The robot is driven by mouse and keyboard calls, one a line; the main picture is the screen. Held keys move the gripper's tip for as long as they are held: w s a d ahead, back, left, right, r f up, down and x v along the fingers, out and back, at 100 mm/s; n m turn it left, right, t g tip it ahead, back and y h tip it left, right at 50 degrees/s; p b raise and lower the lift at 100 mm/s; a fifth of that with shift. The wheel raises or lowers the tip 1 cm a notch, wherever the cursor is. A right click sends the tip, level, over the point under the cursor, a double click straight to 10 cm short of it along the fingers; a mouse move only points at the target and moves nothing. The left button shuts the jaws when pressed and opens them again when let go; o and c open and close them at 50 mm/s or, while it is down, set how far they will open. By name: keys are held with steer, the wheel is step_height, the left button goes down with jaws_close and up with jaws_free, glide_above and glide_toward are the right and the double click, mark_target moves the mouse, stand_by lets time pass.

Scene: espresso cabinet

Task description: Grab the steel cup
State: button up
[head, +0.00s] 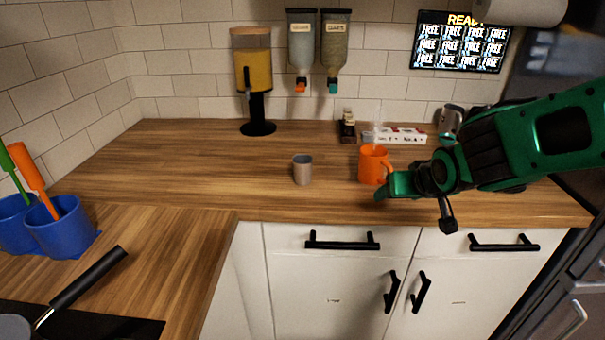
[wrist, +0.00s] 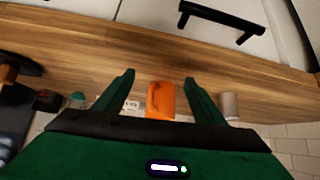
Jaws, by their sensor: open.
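A small grey, metal-looking cup (head: 303,170) stands upright on the wooden counter, left of an orange mug (head: 373,165). A shiny steel pitcher-like vessel (head: 450,121) stands farther back at the right, partly behind my arm. My gripper (head: 398,185) is at the front right of the orange mug, away from the grey cup. In the wrist view my gripper (wrist: 160,77) is open, with the orange mug (wrist: 160,100) showing between its fingers. The grey cup (wrist: 229,105) shows there outside the right finger. I cannot tell whether a finger touches the mug.
A juice dispenser (head: 255,80) stands at the back, with small bottles (head: 347,126) and a white box (head: 400,136) to its right. Blue holders (head: 58,226) and a pan handle (head: 88,278) are at left. The counter left of the grey cup is clear.

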mark_target(306, 167)
steer(key=w+a, duration=0.1)
steer(key=a, duration=0.1)
steer(key=w+a+t+y, duration=0.1)
steer(key=w+a, duration=0.1)
steer(key=a, duration=0.1)
steer(key=w+a+n+t, duration=0.1)
steer(key=a, duration=0.1)
steer(key=shift+w+a+f, duration=0.2)
steer(key=shift+w+a, duration=0.05)
steer(key=shift+a, duration=0.15)
steer(key=a+t+y, duration=0.1)
steer(key=a, duration=0.2)
steer(key=w+a+n+y, duration=0.1)
steer(key=a, duration=0.3)
steer(key=a+r+n+t+y, duration=0.1)
steer(key=a, duration=0.3)
steer(key=shift+w+a+r+t+y, duration=0.1)
steer(key=shift+w+t+y, duration=0.2)
steer(key=shift+w, duration=0.1)
steer(key=x, duration=0.4)
steer(key=shift+w+a, duration=0.1)
steer(key=shift+w, duration=0.1)
steer(key=shift+r+x, duration=0.15)
steer(key=shift+x, duration=1.4)
steer(key=shift+r+x, duration=0.2)
steer(key=shift+x, duration=1.35)
steer(key=shift+a, duration=0.2)
steer(key=c, duration=1.2)
